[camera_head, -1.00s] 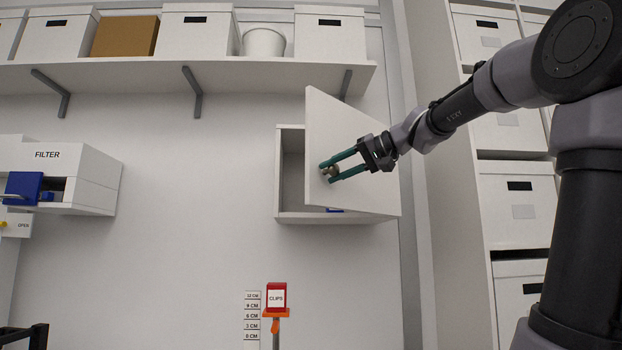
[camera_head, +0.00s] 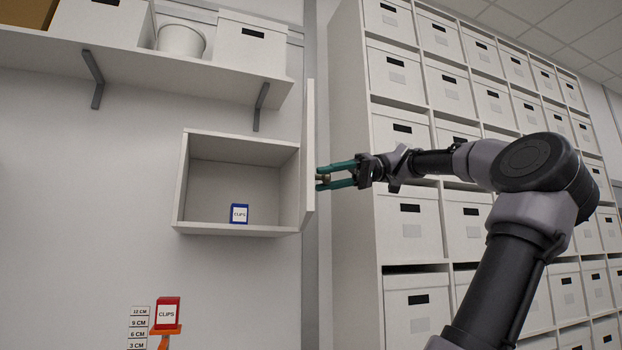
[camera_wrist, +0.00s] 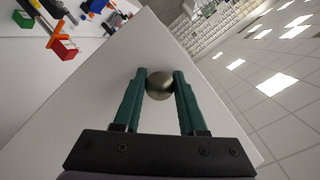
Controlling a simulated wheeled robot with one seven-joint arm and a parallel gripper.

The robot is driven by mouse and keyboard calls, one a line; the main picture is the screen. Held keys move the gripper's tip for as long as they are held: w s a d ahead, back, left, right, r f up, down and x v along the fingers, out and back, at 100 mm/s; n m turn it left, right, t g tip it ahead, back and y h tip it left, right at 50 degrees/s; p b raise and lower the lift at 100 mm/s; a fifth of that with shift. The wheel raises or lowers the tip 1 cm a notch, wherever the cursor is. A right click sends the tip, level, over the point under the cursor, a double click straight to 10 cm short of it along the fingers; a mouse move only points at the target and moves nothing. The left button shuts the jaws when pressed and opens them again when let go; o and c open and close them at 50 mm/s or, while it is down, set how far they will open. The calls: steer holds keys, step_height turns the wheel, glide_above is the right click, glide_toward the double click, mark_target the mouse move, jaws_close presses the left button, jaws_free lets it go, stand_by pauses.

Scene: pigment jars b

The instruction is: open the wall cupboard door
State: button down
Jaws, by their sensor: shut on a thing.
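The wall cupboard (camera_head: 238,146) hangs on the wall with its inside in plain view. Its white door (camera_head: 309,150) is hinged on the right and stands wide open, seen almost edge-on in the head view. The door's flat face (camera_wrist: 90,105) fills much of the wrist view. My gripper (camera_head: 322,177) is to the right of the door, its green fingers shut on the round metal knob (camera_wrist: 160,85). A blue box labelled CLIPS (camera_head: 239,214) stands on the cupboard floor.
A shelf (camera_head: 150,65) with boxes and a bucket runs above the cupboard. Tall shelving with white boxes (camera_head: 410,215) stands to the right, behind my arm. A red CLIPS box (camera_head: 167,312) sits on an orange holder (camera_head: 166,329) below.

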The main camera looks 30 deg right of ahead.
steer(key=shift+s+d, duration=0.2)
steer(key=shift+d, duration=0.3)
steer(key=shift+c, duration=2.3)
jaws_free()
steer(key=v, duration=1)
steer(key=shift+d, duration=0.45)
steer(key=shift+w, duration=0.1)
